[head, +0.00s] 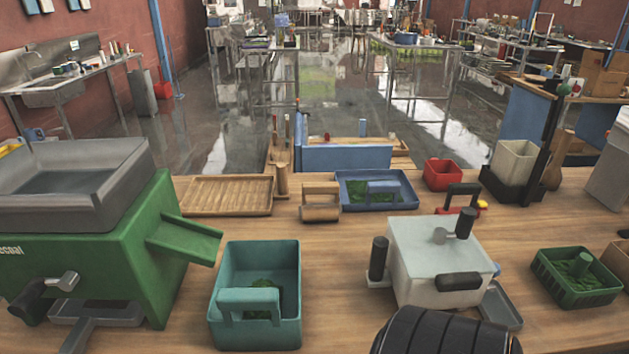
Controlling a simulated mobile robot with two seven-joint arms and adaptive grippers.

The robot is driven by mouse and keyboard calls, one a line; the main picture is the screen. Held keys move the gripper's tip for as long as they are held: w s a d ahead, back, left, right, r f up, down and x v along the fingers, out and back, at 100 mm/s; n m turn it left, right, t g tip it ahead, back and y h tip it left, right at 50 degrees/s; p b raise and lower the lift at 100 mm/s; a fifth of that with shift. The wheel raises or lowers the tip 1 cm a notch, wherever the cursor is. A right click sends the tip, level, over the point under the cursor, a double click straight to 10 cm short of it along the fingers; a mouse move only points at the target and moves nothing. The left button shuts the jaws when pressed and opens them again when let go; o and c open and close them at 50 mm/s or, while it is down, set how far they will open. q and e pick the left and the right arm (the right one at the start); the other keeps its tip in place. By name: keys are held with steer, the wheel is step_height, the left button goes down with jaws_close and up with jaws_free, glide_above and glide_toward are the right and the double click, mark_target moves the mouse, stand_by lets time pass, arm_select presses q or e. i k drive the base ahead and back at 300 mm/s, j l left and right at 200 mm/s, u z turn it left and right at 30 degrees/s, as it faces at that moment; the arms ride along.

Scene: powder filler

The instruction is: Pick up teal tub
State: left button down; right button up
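The teal tub (255,334) stands upright on the wooden table near the front, left of the picture's middle. It is an open rectangular box with a raised teal handle at its front side. Some green material lies on its floor, partly hidden behind the handle.
A green machine (120,245) with a grey hopper stands close left, its chute reaching toward the tub. A white box (440,258) with black handles stands right. A wooden tray (228,196) and blue tray (405,187) lie behind. Bare table separates tub and white box.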

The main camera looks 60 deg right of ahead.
mark_target(254, 305)
steer(key=z, duration=1.4)
